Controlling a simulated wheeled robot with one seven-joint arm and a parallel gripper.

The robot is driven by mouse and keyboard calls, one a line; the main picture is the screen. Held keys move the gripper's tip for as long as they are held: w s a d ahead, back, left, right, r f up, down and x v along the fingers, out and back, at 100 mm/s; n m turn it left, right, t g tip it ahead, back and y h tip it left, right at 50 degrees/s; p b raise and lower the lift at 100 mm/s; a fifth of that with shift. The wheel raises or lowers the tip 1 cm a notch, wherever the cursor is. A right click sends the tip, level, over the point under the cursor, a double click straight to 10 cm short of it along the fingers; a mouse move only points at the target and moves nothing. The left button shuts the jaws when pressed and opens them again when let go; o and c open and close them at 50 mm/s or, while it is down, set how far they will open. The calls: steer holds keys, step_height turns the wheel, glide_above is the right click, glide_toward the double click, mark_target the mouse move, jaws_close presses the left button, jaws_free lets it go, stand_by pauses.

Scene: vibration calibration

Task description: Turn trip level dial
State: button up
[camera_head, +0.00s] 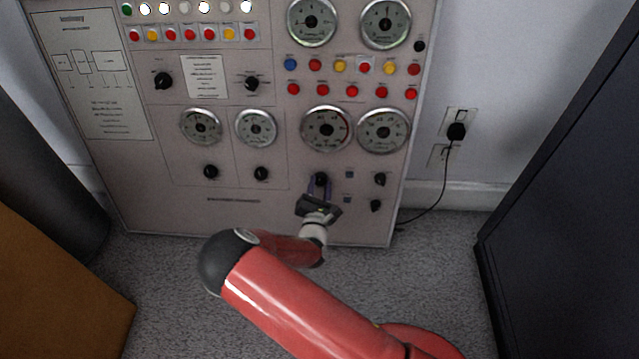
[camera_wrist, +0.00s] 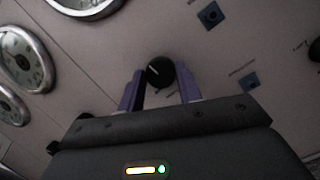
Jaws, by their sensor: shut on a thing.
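My gripper (camera_head: 319,189) is at the lower right of the control panel, its purple fingers on either side of a small black dial (camera_head: 320,178). In the wrist view, the dial (camera_wrist: 158,70), with a pale pointer line, sits between the fingertips of my gripper (camera_wrist: 161,76), which is shut on it. The labels are too small to read, so I cannot confirm from print that this is the trip level dial.
Other black knobs (camera_head: 380,179) and small blue squares (camera_head: 348,173) are to the right of the held dial. Round gauges (camera_head: 326,128) are above it. A dark cabinet (camera_head: 570,190) stands at the right and a brown box (camera_head: 50,290) at the left. Carpet lies between.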

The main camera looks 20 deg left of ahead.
steer(key=shift+n, duration=0.3)
steer(key=o, duration=1)
steer(key=v, duration=0.7)
steer(key=shift+s+p, duration=0.3)
steer(key=shift+s, duration=0.05)
